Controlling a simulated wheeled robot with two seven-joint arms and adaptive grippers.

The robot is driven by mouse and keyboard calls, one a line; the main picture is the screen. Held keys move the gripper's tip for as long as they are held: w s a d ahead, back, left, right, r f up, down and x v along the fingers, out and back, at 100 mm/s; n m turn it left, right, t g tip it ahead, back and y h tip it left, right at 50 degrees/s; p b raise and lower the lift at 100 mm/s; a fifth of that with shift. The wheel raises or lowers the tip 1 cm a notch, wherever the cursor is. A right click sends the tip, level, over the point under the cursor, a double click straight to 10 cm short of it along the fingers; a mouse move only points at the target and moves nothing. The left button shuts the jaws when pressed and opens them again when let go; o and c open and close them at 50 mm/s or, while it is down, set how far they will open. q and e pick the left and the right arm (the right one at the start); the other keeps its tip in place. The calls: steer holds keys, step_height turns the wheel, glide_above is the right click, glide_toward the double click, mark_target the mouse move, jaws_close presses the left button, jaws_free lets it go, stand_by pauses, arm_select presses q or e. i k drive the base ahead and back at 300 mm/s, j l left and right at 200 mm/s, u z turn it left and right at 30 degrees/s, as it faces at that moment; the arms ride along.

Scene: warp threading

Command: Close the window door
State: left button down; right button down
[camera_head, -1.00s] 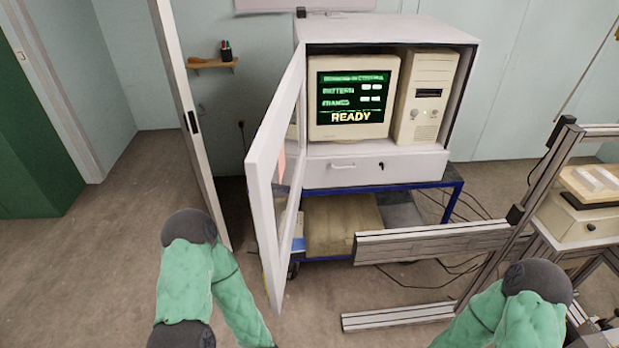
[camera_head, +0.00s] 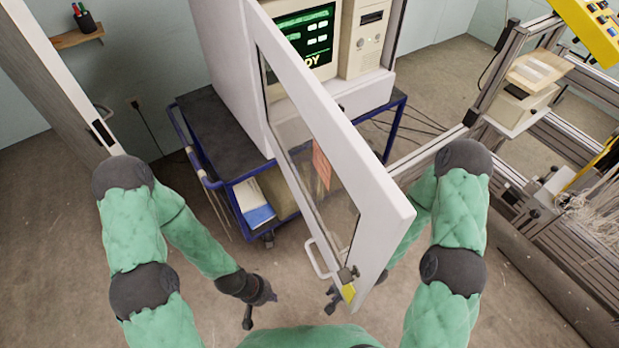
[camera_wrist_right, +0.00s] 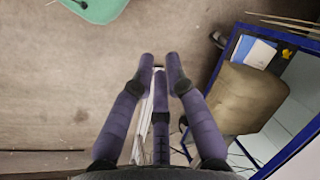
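The window door (camera_head: 330,140) has a white frame and a clear pane with an orange patch. It stands swung open from the white computer cabinet (camera_head: 225,45), reaching toward me in the head view. A pale bar handle (camera_head: 318,262) and a latch with a yellow tag (camera_head: 348,285) sit near its free end. My left gripper (camera_head: 258,305) is open and empty, left of that end and apart from it. My right gripper (camera_head: 334,299) is beside the free end, partly hidden by the door. Its fingers look apart in the right wrist view (camera_wrist_right: 161,62), with a pale strip between them; contact is unclear.
The cabinet stands on a blue-framed cart (camera_head: 225,165) with a bag and papers below. A white door panel (camera_head: 60,80) stands at the left. A metal frame with threads (camera_head: 590,210) is at the right. Floor at lower left is clear.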

mark_target(386, 215)
steer(key=k+u, duration=0.35)
steer(key=k, duration=0.85)
